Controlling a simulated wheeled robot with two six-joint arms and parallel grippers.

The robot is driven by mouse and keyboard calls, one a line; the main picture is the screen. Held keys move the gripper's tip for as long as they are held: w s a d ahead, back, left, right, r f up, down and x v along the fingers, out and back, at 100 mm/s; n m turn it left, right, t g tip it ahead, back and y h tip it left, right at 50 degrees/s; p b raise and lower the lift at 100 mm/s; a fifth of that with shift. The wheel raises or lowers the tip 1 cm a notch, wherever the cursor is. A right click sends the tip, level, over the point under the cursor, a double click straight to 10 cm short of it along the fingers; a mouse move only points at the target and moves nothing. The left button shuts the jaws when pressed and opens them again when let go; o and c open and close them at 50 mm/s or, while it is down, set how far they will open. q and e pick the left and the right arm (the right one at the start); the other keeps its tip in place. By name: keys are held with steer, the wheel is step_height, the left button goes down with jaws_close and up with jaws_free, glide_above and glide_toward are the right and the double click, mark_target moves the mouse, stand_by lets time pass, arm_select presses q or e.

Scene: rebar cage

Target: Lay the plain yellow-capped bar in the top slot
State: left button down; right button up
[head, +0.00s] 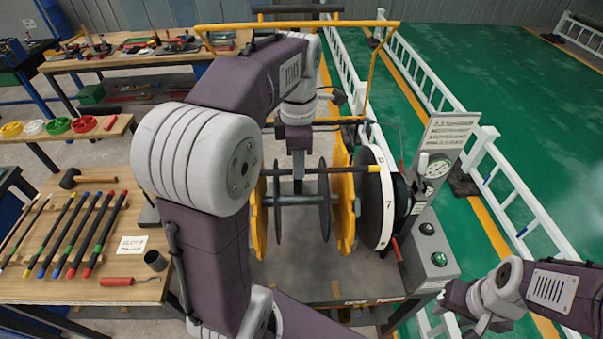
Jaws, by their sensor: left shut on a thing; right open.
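The plain grey bar (340,170) with a yellow cap (374,169) at its right end lies level across the top of the cage frame. My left gripper (298,183) points down and is shut on this bar, left of its middle. The frame has notched yellow discs (344,198) and grey inner discs (323,205). The bar is at the height of the discs' upper rims; I cannot tell if it is seated in the top slot. Its left end is partly hidden by my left arm. My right gripper (463,312) is open and empty at the lower right, away from the frame.
A white numbered dial (388,212) and a grey control box (430,250) stand right of the discs. A wooden table (120,262) at left holds several colour-capped bars (72,232), a mallet (85,178) and a red-handled tool (117,281). A yellow tube frame (290,25) rises behind.

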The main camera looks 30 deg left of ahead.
arm_select(q)
steer(key=w+a+f+p, duration=0.5)
steer(key=w+f, duration=0.5)
steer(key=shift+w+a+f, duration=0.15)
steer(key=shift+w+f, duration=0.05)
steer(key=shift+f, duration=0.2)
steer(key=shift+f, duration=0.15)
steer(key=c, duration=1.5)
jaws_free()
steer(key=shift+s, duration=0.1)
steer(key=shift+o, duration=0.5)
steer(key=shift+s, duration=0.1)
